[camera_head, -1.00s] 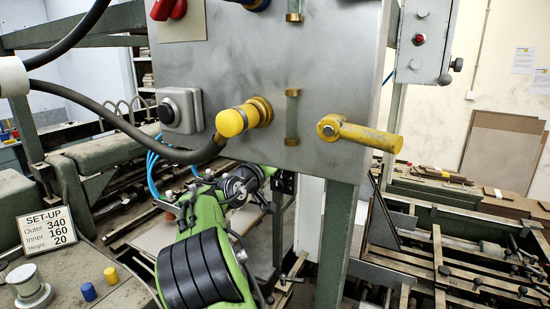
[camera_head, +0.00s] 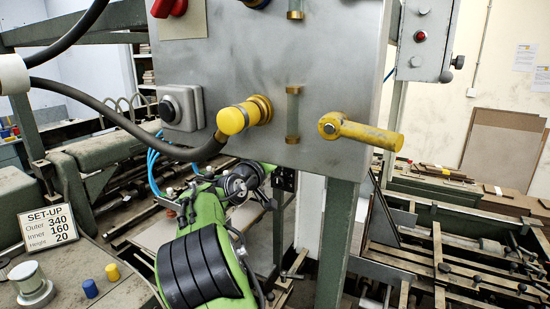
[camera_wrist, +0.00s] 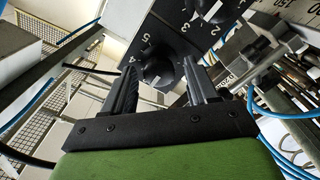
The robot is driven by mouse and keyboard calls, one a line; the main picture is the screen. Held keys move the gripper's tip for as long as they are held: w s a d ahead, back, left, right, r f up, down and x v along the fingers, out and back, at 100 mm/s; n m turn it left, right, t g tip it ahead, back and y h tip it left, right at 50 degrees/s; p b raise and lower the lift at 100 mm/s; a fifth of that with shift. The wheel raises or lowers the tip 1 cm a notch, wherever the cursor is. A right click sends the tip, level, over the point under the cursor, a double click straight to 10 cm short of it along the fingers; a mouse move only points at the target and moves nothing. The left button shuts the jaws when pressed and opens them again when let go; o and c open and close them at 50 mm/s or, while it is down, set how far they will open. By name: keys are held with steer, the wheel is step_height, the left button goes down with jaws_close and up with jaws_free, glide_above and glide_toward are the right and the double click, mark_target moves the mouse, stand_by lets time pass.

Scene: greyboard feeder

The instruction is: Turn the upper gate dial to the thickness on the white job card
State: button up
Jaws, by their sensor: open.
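In the wrist view, my gripper (camera_wrist: 160,67) is open, with its two dark fingers spread apart. A black round dial knob (camera_wrist: 158,70) shows between the fingertips, with white numerals beside it on a dark plate (camera_wrist: 172,36). I cannot tell whether the fingers touch the knob. A second black knob (camera_wrist: 211,9) with a white mark is at the top edge. I cannot tell which one is the upper gate dial. In the head view, the white card (camera_head: 48,227) reads SET-UP, Outer 340, Inner 160, Height 20. The dials and my gripper are not clearly visible there.
A black hose (camera_head: 110,118) crosses on the left. Blue hoses (camera_wrist: 268,108) run right of the gripper in the wrist view.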

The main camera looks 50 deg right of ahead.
steer(key=shift+a, duration=0.15)
steer(key=b+v, duration=0.3)
steer(key=v, duration=1.2)
steer(key=shift+a, duration=0.25)
steer(key=shift+s, duration=0.15)
